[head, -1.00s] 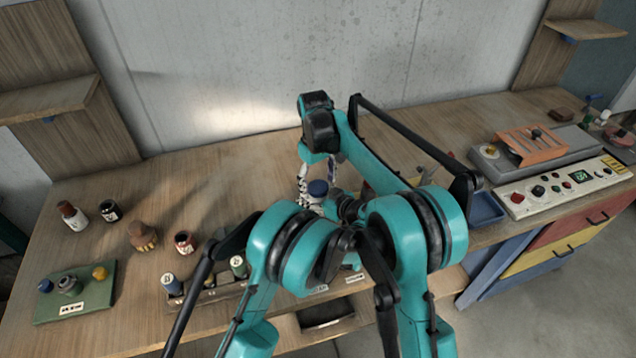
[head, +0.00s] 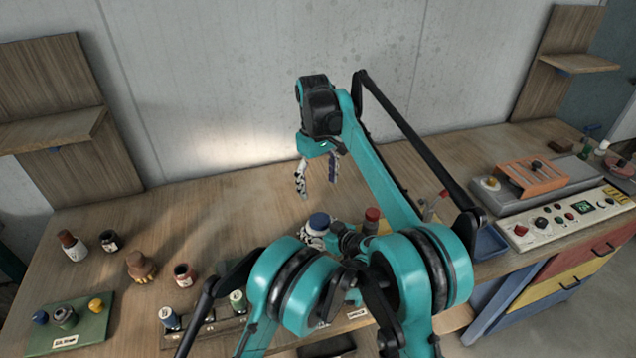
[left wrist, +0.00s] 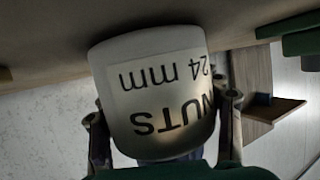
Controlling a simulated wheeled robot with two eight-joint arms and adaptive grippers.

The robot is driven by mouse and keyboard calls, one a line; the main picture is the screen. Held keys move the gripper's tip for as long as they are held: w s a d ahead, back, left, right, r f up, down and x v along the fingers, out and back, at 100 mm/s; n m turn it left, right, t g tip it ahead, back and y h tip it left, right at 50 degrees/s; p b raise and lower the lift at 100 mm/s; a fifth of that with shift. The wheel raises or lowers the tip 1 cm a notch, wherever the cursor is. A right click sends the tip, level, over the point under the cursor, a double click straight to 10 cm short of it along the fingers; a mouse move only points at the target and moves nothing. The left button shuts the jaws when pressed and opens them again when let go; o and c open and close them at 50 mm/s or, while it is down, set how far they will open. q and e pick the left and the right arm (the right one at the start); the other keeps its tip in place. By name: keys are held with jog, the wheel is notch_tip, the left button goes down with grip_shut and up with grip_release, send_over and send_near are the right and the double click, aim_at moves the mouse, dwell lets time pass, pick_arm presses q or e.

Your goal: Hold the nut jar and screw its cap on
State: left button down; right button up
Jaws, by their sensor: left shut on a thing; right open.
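The white nut jar (head: 311,238) stands on the bench near the middle of the head view, with the blue cap (head: 319,220) on its top. Whether the cap is fully seated I cannot tell. My left gripper (head: 332,240) is shut on the jar, partly hidden by my arms. In the left wrist view the jar (left wrist: 150,65) shows inverted, with a "NUTS 24 mm" label, between the two fingers of my left gripper (left wrist: 165,113). My right gripper (head: 317,178) is open and empty above and behind the jar, pointing down, clear of the cap.
A red-topped container (head: 372,215) stands right of the jar. A blue tray (head: 487,243) and control panel (head: 560,218) are farther right. Several small bottles and a green board (head: 98,330) are at left. The bench behind the jar is clear.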

aim_at(320, 231)
pick_arm(q)
jog(key=shift+c, duration=1.4)
grip_release()
jog(key=v, duration=0.7)
jog(key=shift+s+d+r, duration=0.1)
jog(key=shift+s+d, duration=0.05)
